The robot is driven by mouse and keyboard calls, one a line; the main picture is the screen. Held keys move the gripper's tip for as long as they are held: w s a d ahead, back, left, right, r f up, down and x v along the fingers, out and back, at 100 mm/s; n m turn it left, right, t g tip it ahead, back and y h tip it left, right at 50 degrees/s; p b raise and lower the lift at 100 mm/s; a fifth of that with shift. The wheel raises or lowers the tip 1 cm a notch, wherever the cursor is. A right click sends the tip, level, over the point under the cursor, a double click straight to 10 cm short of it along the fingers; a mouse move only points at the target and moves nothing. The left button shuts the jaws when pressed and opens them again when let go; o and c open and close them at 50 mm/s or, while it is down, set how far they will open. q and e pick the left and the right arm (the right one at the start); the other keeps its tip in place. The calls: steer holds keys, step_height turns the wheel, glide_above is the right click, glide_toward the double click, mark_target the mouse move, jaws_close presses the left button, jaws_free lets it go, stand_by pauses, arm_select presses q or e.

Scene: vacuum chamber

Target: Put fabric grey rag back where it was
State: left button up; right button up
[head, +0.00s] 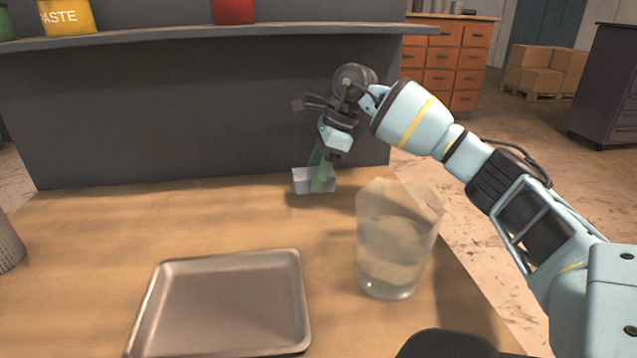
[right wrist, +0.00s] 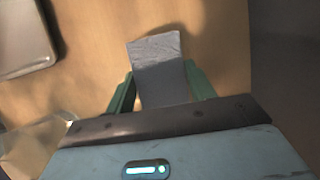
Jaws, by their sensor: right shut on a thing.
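The grey rag (head: 301,181) is a small light-grey folded piece at the back of the wooden table in the head view. My right gripper (head: 321,178) reaches down to it from above and is shut on it. In the right wrist view the rag (right wrist: 158,62) sticks out between the two green fingers of my right gripper (right wrist: 162,88). Whether the rag touches the table is hard to tell. My left gripper is not in view.
A metal tray (head: 225,342) lies at the front of the table (head: 110,225). A clear glass vessel (head: 393,255) stands at the right, near the table edge. A dark panel with a shelf (head: 200,40) closes off the back. The table between tray and panel is clear.

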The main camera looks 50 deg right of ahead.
steer(key=shift+w+d, duration=0.3)
steer(key=shift+d, duration=0.25)
steer(key=shift+f+b, duration=0.3)
steer(key=shift+f, duration=1.55)
steer(key=o, duration=1)
steer(key=shift+f, duration=0.1)
steer(key=shift+c, duration=0.2)
steer(key=shift+p+v, duration=0.55)
steer(key=shift+v, duration=3.4)
steer(key=shift+a, duration=0.15)
